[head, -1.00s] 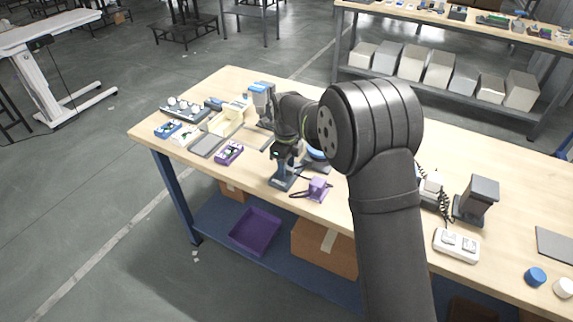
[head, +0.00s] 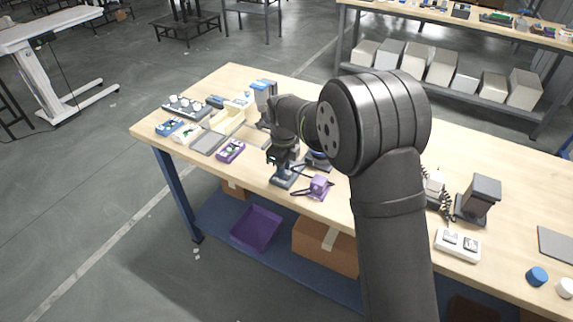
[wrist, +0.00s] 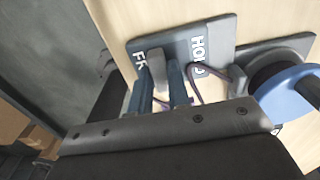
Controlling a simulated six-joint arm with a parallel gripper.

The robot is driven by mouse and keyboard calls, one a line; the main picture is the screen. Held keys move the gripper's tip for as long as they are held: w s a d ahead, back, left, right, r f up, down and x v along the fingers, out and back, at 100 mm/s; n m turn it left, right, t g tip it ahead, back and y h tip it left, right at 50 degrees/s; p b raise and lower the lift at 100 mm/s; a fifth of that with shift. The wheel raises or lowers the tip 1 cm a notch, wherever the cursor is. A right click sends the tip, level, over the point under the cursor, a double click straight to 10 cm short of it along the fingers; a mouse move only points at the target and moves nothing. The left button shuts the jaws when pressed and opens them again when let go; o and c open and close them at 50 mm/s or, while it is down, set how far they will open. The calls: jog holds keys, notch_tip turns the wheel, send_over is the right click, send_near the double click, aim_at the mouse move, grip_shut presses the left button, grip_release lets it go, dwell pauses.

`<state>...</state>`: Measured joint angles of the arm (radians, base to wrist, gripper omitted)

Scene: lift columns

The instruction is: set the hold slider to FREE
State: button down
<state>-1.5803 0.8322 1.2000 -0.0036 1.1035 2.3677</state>
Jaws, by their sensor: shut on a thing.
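The hold slider is a dark grey plate (head: 284,180) near the front edge of the bench. In the wrist view its plate (wrist: 208,28) carries white lettering, "HOLD" on the right and a partly hidden "FR" on the left. The grey slider knob (wrist: 157,66) stands between the two words, closer to the "FR" side. My gripper (wrist: 160,86) is shut on the knob, a finger on either side of it. In the head view my gripper (head: 283,164) is low over the plate. The rest of the "FR" word and the slot are hidden.
A blue round-topped device (wrist: 290,88) stands close to the plate. A purple block (head: 319,186) with a dark cable loop lies to its right. A purple box (head: 231,151) and a grey tray (head: 208,142) lie to the left. Bare wood shows between them.

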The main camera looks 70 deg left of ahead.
jog(key=shift+s+d, duration=0.1)
jog(key=shift+s, duration=0.1)
jog(key=c, duration=1.4)
grip_release()
jog(key=shift+o, duration=0.2)
jog(key=shift+r, duration=0.1)
notch_tip(320, 180, up, 17)
jog(key=shift+r, duration=0.15)
notch_tip(320, 180, down, 18)
jog(key=shift+w+r, duration=0.1)
jog(key=shift+r, duration=0.15)
jog(key=shift+w, duration=0.15)
